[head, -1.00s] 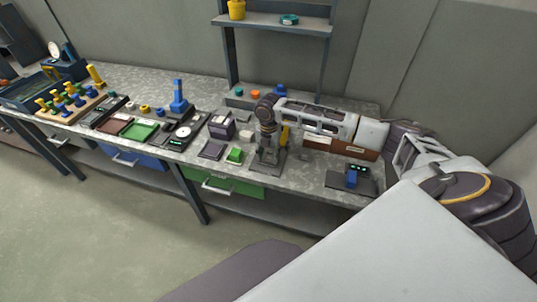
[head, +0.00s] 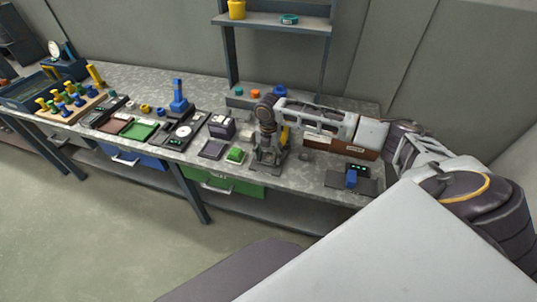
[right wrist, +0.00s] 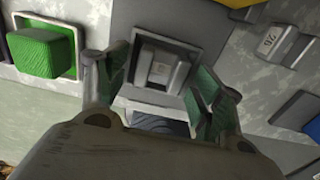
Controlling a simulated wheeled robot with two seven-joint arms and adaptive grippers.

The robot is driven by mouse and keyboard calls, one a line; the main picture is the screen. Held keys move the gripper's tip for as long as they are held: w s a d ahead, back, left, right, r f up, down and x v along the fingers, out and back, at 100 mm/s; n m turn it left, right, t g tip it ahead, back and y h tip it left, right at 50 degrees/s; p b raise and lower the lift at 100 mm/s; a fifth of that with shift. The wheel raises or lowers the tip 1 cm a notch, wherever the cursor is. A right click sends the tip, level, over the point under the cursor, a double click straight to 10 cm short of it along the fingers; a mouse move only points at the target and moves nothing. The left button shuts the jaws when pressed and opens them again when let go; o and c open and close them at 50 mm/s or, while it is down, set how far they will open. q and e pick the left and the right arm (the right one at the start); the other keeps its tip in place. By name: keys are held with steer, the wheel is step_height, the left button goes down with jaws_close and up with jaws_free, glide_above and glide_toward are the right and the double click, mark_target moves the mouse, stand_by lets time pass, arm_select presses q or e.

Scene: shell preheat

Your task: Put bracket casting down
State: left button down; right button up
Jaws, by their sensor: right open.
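A grey block-like part, which looks like the bracket casting (right wrist: 161,73), sits in a dark square-rimmed holder (right wrist: 141,99) on the bench in the right wrist view. My right gripper (head: 268,165) is over the bench in the head view. In the right wrist view its green-padded fingers are apart, one on each side of the casting, with visible gaps. Nothing is held between them. In the head view the gripper and arm hide most of the casting. My left gripper is in neither current view.
A green block (head: 236,155) stands just left of the right gripper. A brown bin (head: 352,148) and a dark device with a blue part (head: 351,178) lie to the right. A shelf (head: 275,25) rises behind. Trays and a peg rack (head: 66,103) fill the left bench.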

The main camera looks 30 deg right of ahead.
mark_target(268, 158)
steer(key=shift+r, duration=0.1)
step_height(268, 158, up, 12)
stand_by(0.7)
stand_by(1.2)
